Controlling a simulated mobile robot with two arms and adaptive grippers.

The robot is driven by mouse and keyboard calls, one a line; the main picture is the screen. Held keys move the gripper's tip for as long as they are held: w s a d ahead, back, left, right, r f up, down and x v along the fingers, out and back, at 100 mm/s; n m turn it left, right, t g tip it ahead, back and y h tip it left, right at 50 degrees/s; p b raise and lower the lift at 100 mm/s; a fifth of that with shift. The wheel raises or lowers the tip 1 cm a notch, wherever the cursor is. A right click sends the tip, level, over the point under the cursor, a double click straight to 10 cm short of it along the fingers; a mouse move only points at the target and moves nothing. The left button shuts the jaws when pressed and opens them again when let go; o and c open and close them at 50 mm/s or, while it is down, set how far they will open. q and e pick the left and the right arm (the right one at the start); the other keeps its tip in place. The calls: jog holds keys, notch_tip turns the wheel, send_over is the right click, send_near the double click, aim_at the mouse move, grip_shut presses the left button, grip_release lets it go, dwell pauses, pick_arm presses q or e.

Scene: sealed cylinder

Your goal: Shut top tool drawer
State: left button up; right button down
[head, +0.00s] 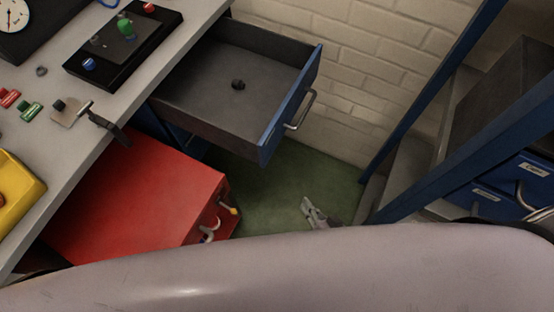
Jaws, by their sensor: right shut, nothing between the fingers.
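The top tool drawer (225,100) hangs open under the workbench, in the upper middle of the head view. Its inside is dark grey, and its blue front (290,105) faces right with a metal bar handle (301,111). A small dark round piece (238,85) lies on the drawer floor. My right gripper (306,204) is small in view, below the handle in the picture and apart from it. It is shut and empty, and my pale arm hides what lies behind it. My left gripper does not show.
A red cabinet (140,195) stands below. Blue posts and blue drawers (500,200) are at right. Green floor (285,180) shows between.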

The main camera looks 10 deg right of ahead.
jog(key=s+a+r+m+t+h+b, duration=0.1)
jog(key=s+r+m+t+b, duration=0.15)
jog(key=r+m, duration=0.6)
jog(key=s+a+r+m+t+h+b, duration=0.15)
jog(key=r+m+t+b, duration=0.35)
jog(key=r, duration=0.6)
jog(key=g+p, duration=0.2)
jog(key=p, duration=0.2)
send_near(273, 141)
jog(key=w+d, duration=0.3)
jog(key=a, duration=0.1)
jog(key=w+a, duration=0.1)
jog(key=a+f, duration=0.1)
jog(key=shift+w+a+m+t+y, duration=0.2)
jog(key=shift+w+m+t+y, duration=0.05)
jog(key=shift+w+y, duration=0.15)
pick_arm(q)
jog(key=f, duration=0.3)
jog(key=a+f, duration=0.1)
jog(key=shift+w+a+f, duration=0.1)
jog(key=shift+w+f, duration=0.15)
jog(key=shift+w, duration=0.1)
